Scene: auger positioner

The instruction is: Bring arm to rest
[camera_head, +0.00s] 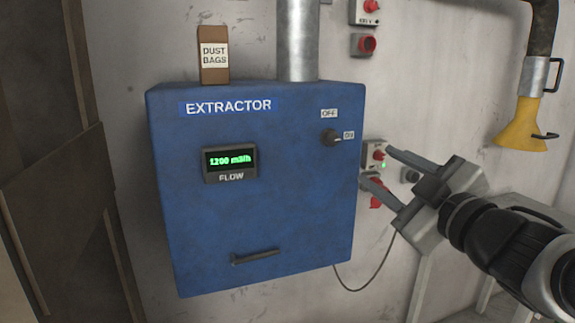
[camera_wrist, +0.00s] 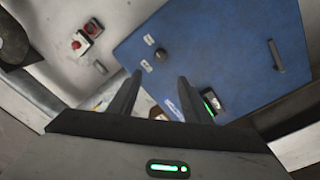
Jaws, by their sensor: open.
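My gripper (camera_head: 376,167) is at the right in the head view, its two fingers apart with nothing between them. It is in front of the right edge of the blue extractor box (camera_head: 270,200), and I cannot tell the exact gap. In the wrist view the open fingers (camera_wrist: 157,95) point toward the box (camera_wrist: 225,45), which appears turned. The box has a dark rotary knob (camera_head: 330,137) between OFF and ON labels; the knob also shows in the wrist view (camera_wrist: 161,54). The flow display (camera_head: 230,160) is lit green and reads about 1200.
A dust bags carton (camera_head: 213,55) and a metal duct (camera_head: 297,40) stand on top of the box. A yellow hood (camera_head: 521,128) hangs at the upper right.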

